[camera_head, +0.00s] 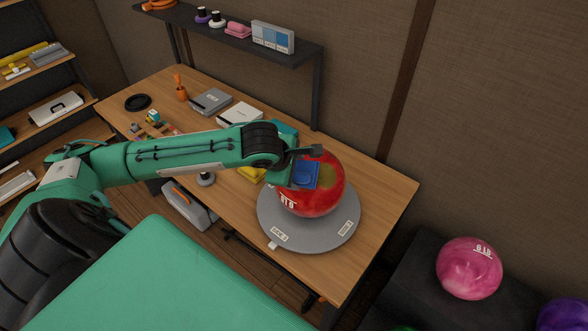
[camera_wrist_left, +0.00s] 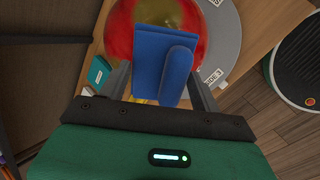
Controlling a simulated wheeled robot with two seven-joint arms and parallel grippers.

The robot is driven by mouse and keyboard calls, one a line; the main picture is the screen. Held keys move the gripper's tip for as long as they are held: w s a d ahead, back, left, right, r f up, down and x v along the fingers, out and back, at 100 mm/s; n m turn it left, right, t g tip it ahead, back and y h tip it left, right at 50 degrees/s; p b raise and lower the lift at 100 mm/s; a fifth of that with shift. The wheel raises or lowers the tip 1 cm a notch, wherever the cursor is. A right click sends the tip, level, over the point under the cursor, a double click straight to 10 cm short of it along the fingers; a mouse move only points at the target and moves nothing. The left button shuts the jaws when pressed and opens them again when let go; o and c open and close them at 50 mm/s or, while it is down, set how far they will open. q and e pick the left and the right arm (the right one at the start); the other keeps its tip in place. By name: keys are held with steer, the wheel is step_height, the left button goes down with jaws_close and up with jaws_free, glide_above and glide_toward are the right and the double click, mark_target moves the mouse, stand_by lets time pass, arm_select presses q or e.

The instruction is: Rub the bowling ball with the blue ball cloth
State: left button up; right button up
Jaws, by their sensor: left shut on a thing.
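The red bowling ball (camera_head: 322,198) sits on a round grey turntable (camera_head: 341,226) at the near right end of the wooden workbench. A dull yellowish patch shows on its upper side. My left gripper (camera_head: 305,165) is shut on the blue ball cloth (camera_head: 304,176), beside the ball's upper left. In the left wrist view the folded cloth (camera_wrist_left: 164,62) lies between the fingers and overlaps the red ball (camera_wrist_left: 122,30). I cannot tell whether the cloth touches the ball. My right gripper is not in view.
Several small items and boxes lie on the workbench (camera_head: 385,197) behind the arm. A dark shelf (camera_head: 190,20) stands above its back edge. A yellow item (camera_head: 251,174) lies left of the turntable. A pink ball (camera_head: 469,268) rests on a dark rack at the right.

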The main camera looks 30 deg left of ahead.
arm_select(q)
steer(key=shift+w+f, duration=0.3)
steer(key=shift+f, duration=0.2)
stand_by(0.3)
steer(key=shift+w+f, duration=0.25)
steer(key=shift+f, duration=0.1)
